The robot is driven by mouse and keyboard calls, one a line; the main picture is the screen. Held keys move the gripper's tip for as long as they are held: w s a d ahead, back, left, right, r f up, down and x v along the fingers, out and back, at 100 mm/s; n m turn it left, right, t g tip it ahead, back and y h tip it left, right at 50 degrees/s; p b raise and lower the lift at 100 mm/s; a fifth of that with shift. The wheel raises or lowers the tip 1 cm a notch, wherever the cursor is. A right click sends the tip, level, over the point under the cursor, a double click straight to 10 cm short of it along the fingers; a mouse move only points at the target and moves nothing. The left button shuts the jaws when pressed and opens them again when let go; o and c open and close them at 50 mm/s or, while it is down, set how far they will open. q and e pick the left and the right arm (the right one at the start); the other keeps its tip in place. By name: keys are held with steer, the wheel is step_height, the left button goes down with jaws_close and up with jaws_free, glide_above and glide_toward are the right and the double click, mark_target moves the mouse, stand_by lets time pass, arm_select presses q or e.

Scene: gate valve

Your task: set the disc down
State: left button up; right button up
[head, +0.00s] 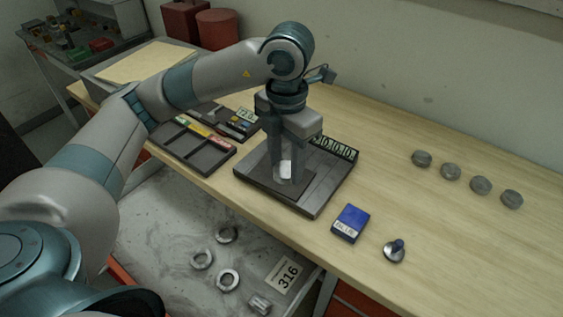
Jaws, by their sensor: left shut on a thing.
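My left gripper (286,176) points down over a dark scale (328,186). It is shut on a small light grey disc (285,170), which shows between the fingers. The disc is low over the dark plate in the middle of the scale; I cannot tell whether it touches the plate. The scale's display (337,147) at its back edge shows green digits that look like zeros. The fingers hide part of the disc and the plate. My right gripper is not in view.
Several grey round pieces (450,172) stand in a row at the right of the bench. A blue box (350,222) and a small knobbed metal piece (394,251) lie in front of the scale. A dark compartment tray (190,145) is at its left. Metal rings (228,279) lie below.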

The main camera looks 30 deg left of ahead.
arm_select(q)
steer(key=w+a+f+p, duration=0.1)
steer(key=w, duration=0.1)
steer(key=w+a+f+p, duration=0.1)
steer(key=w+a+f, duration=0.2)
steer(key=w, duration=0.1)
steer(key=shift+w+a+f+p, duration=0.3)
steer(key=shift+w+f+p, duration=0.05)
steer(key=shift+p, duration=0.05)
steer(key=shift+w+a+f, duration=0.1)
steer(key=shift+w+f, duration=0.05)
steer(key=shift+f, duration=0.05)
steer(key=shift+f+p, duration=0.5)
steer(key=shift+f, duration=0.05)
step_height(320, 180, down, 2)
steer(key=shift+p, duration=0.6)
steer(key=shift+f, duration=0.45)
